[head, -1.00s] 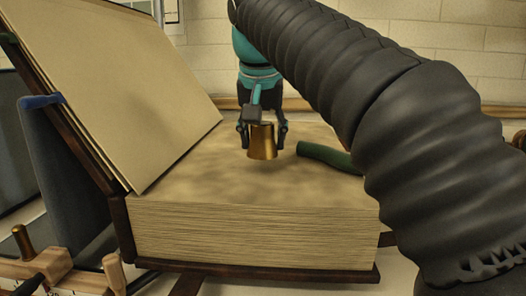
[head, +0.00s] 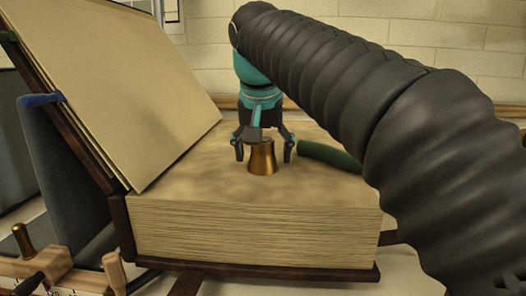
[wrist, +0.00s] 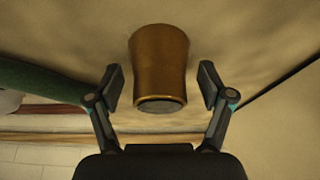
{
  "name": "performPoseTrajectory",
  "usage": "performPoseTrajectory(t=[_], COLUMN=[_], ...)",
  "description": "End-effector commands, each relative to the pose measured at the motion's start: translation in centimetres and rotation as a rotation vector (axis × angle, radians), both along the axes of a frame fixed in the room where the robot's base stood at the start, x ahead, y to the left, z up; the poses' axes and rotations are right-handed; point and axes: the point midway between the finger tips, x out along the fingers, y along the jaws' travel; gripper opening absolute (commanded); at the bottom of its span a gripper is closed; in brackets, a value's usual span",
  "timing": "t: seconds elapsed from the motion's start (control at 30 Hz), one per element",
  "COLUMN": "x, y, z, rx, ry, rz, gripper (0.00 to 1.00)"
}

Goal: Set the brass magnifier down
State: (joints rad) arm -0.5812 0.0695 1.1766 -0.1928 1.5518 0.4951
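The brass magnifier (head: 262,158) stands upright on the page of the big open book, a short flared brass cylinder. It also shows in the wrist view (wrist: 160,68), lying between and slightly beyond the fingertips. My gripper (head: 264,152) is open around it, with a finger on each side. In the wrist view my gripper (wrist: 160,86) shows a clear gap between each finger and the brass. The magnifier's base appears to rest on the page.
The thick book (head: 255,235) has its left cover and pages (head: 120,90) raised at a slant. A dark green rounded object (head: 330,155) lies on the page right of the magnifier. A wooden tool with a brass knob (head: 23,240) is at the lower left. The front of the page is clear.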

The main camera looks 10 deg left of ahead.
Motion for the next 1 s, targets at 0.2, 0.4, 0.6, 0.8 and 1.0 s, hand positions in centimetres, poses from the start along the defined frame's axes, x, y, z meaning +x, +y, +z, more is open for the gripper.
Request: performPoseTrajectory(t=[0.2, 0.4, 0.6, 0.8, 1.0], x=[0.0, -1.0, -2.3, -3.4, -4.1], y=[0.0, 0.0, 0.0, -0.1, -0.2], z=[0.5, 2.8, 6.0, 8.7, 10.5], rx=[0.001, 0.002, 0.003, 0.001, 0.001], ry=[-0.001, -0.004, -0.003, -0.003, -0.002], rz=[0.000, 0.001, 0.001, -0.001, 0.000], gripper=[0.80, 0.80, 0.80, 0.80, 0.80])
